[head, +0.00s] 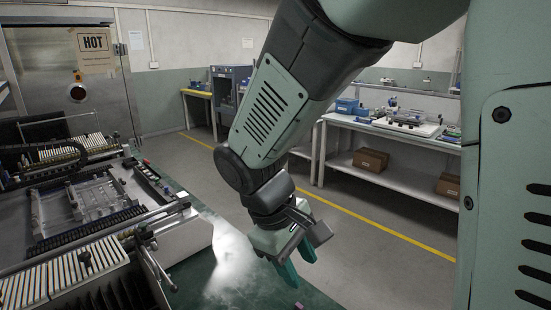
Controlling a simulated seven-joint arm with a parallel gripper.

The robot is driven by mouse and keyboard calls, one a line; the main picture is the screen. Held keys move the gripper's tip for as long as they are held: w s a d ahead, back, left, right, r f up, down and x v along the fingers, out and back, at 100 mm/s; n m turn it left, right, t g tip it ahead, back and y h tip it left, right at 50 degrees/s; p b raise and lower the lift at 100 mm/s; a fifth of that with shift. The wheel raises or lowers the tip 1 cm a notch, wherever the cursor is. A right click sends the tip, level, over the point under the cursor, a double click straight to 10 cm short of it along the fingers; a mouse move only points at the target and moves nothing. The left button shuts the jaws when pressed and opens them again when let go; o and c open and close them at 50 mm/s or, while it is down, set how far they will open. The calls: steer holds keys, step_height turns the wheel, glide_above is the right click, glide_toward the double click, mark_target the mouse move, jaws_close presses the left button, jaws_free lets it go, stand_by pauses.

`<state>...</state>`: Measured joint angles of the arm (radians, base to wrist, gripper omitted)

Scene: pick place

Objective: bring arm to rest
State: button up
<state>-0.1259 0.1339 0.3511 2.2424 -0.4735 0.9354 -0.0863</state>
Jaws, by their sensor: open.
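My gripper (298,274) hangs at the end of my bent arm, in the lower middle of the head view. Its two teal fingers point down over the green work surface (232,283), with a gap between them. The fingers are open and I see nothing held between them. A small purplish object (298,306) shows at the bottom edge of the view, below the fingers; it is too small and cut off to identify.
A machine (85,205) with rails and slotted racks fills the left. A metal cabinet (75,75) with a HOT sign stands behind it. A white bench (395,130) with equipment and brown boxes (371,160) stands at the back right. The floor between is clear.

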steer(key=s+d+r+m+t+y, duration=0.2)
steer(key=s+d+r+m, duration=0.1)
steer(key=s+r+m, duration=0.1)
steer(key=s+d+r+m+t+y, duration=0.2)
steer(key=s+d+r+m+t, duration=0.1)
steer(key=s+r, duration=0.4)
step_height(320, 180, up, 2)
steer(key=d+m, duration=0.1)
steer(key=m, duration=0.1)
steer(key=shift+s+d+r+m, duration=0.2)
steer(key=shift+d+m, duration=0.05)
steer(key=shift+m, duration=0.05)
